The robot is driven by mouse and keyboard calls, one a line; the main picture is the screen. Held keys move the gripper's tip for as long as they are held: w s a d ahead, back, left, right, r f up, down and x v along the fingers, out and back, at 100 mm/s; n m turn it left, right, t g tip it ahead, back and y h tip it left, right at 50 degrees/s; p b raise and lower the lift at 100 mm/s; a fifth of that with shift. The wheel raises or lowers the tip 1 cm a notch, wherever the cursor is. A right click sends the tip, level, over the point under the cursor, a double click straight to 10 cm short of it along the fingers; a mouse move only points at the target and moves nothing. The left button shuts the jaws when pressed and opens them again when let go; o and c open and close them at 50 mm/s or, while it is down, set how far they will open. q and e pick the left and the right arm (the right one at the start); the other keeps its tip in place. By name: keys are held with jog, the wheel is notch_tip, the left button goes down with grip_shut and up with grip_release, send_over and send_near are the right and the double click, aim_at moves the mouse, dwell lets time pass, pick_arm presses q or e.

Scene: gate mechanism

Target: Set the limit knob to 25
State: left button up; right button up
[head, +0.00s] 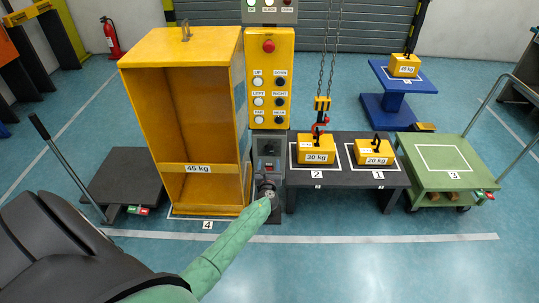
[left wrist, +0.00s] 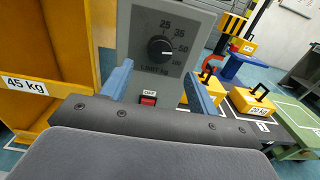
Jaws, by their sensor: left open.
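The limit knob (left wrist: 161,49) is a round black dial on a grey control box (left wrist: 140,20), with 25, 35 and 50 around it and "LIMIT kg" below. Its white mark points right, near 50 or just below; the exact setting is hard to read. My left gripper (left wrist: 161,82) is open, its two blue fingers apart in front of the box, below and to either side of the knob. No contact with the knob shows.
A red switch (left wrist: 148,99) marked OFF sits below the knob. A yellow 45 kg cabinet (head: 198,188) stands left of the box. To the right a dark table (head: 345,176) holds yellow 30 kg (head: 316,149) and 20 kg (head: 374,152) weights; a crane hook (head: 320,122) hangs above it.

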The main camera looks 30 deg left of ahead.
aim_at(269, 152)
pick_arm(q)
jog(key=shift+p+x, duration=0.4)
jog(key=shift+x, duration=3.1)
pick_arm(e)
jog(key=shift+f, duration=1.75)
pick_arm(q)
jog(key=c, duration=1)
pick_arm(e)
jog(key=shift+d+f, duration=0.1)
